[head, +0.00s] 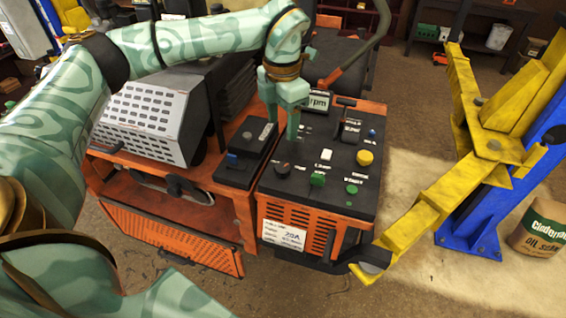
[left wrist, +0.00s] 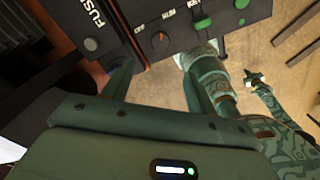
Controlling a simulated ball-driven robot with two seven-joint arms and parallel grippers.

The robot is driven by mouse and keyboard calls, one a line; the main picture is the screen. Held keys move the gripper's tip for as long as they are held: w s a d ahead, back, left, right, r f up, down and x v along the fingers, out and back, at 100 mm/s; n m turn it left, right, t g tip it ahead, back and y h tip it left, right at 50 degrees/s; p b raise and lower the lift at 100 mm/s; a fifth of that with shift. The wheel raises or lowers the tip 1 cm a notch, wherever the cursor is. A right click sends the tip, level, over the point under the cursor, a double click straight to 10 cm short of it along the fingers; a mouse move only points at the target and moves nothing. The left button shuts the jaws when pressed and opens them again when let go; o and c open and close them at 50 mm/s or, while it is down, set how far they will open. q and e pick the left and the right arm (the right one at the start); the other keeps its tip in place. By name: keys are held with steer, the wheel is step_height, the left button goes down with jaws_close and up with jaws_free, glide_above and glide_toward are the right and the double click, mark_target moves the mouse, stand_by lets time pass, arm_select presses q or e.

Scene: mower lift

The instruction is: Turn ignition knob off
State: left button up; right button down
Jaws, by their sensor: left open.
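The ignition knob is most likely the black round knob (head: 283,169) on the dark control panel (head: 330,207), near its front left part. In the left wrist view it shows as a dark knob with an orange mark (left wrist: 160,40). My left gripper (head: 284,125) is open and empty, pointing down above the panel, behind and above the knob in the head view. In the left wrist view the knob lies beyond the fingers of my left gripper (left wrist: 160,78), roughly centred between them. No contact shows.
The panel also has a yellow button (head: 365,157), green knobs (head: 317,180) and a lever (head: 345,120). A raised fuse block (head: 245,155) stands left of the knob. The yellow lift arm (head: 440,205) rises at the right, by the panel's front corner.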

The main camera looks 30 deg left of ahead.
mark_target(283, 167)
arm_select(q)
step_height(283, 167, down, 13)
steer(key=shift+f, duration=0.2)
steer(key=c, duration=1)
